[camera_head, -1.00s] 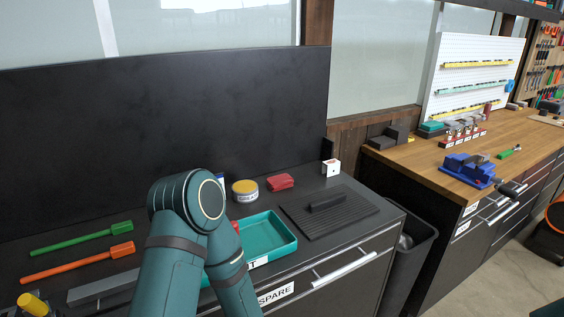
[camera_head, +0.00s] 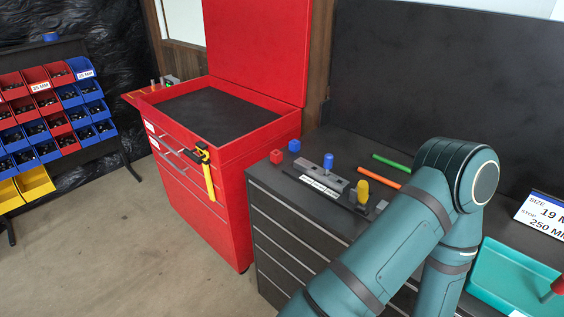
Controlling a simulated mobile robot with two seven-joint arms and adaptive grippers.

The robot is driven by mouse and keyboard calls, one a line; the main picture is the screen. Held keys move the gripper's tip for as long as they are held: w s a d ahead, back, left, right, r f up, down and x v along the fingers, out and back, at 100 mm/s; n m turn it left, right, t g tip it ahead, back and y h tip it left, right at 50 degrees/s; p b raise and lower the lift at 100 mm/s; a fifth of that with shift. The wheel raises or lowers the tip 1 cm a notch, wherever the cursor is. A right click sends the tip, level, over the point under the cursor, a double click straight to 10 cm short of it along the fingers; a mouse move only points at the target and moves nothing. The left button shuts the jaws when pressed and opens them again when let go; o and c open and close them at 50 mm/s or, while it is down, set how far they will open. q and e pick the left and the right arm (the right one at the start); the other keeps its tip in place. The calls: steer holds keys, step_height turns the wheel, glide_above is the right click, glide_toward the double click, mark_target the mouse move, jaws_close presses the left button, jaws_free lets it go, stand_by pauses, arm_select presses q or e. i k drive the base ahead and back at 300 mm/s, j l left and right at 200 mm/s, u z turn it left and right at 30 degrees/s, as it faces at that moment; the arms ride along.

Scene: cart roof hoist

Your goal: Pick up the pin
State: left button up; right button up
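I cannot tell for sure which thing is the pin. A blue-topped peg (camera_head: 328,162) stands upright at a grey labelled holder (camera_head: 312,176) on the dark bench. A yellow-topped peg (camera_head: 363,192) stands at the holder's right end, close to my arm. A red-handled piece (camera_head: 557,287) shows at the teal tray (camera_head: 488,262), cut off by the right edge. My teal arm bends in front of the bench and hides part of it. Neither of my grippers is in view.
A red cart (camera_head: 215,225) with a raised lid and a yellow-black tool (camera_head: 205,170) on its side stands left of the bench.

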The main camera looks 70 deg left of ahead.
mark_target(329, 157)
steer(key=u, duration=2.05)
steer(key=i+j, duration=0.1)
steer(key=j, duration=0.2)
steer(key=i+j, duration=0.15)
steer(key=j, duration=0.15)
steer(key=i+j, duration=0.1)
steer(key=j, duration=0.2)
steer(key=i+j, duration=0.15)
steer(key=j, duration=0.2)
steer(key=i+j+z, duration=0.1)
steer(key=j+z, duration=0.4)
steer(key=j, duration=0.25)
steer(key=i, duration=0.05)
